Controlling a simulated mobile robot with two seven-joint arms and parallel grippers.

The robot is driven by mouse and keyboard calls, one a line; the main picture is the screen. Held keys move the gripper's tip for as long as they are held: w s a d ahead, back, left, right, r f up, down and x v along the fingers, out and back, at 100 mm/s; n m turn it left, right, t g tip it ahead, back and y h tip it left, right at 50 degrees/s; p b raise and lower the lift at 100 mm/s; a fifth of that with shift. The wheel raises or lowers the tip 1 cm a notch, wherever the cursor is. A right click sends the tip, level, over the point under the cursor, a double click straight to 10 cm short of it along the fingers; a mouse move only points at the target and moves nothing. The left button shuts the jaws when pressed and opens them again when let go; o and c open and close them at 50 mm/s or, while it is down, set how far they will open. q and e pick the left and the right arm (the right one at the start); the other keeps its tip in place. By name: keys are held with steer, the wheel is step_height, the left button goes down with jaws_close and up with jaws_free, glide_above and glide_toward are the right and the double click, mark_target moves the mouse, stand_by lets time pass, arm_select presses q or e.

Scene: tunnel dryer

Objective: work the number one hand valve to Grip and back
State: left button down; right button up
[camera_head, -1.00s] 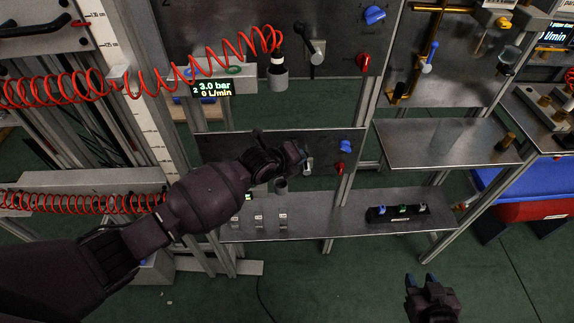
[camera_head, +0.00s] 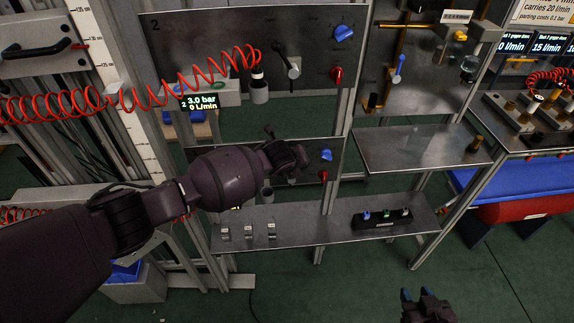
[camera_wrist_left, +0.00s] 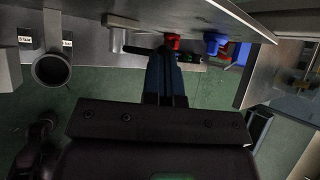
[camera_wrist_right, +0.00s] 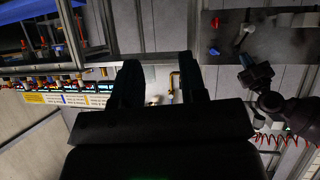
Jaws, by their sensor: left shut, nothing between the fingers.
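The lower panel (camera_head: 318,143), which I take for number one, carries a blue knob (camera_head: 326,155) and a red knob (camera_head: 323,175). My left gripper (camera_head: 303,158) is in front of this panel, just left of the knobs, and hides its hand valve in the head view. In the left wrist view a grey valve body (camera_wrist_left: 118,39) shows with a dark lever (camera_wrist_left: 142,49) reaching right toward the fingertips. My left fingers (camera_wrist_left: 166,58) are shut and empty; whether they touch the lever cannot be told. My right gripper (camera_head: 417,293) is open and empty, low at the right.
The upper panel (camera_head: 215,35), marked 2, has its own lever valve (camera_head: 293,68). A red coiled hose (camera_head: 150,95) crosses in front of it. A shelf (camera_head: 300,230) below holds small clips and a black block (camera_head: 382,219). The floor around my right gripper is clear.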

arm_select(q)
steer(key=p+v, duration=0.1)
steer(key=v, duration=1)
steer(key=shift+r+p, duration=0.4)
stand_by(0.4)
stand_by(0.4)
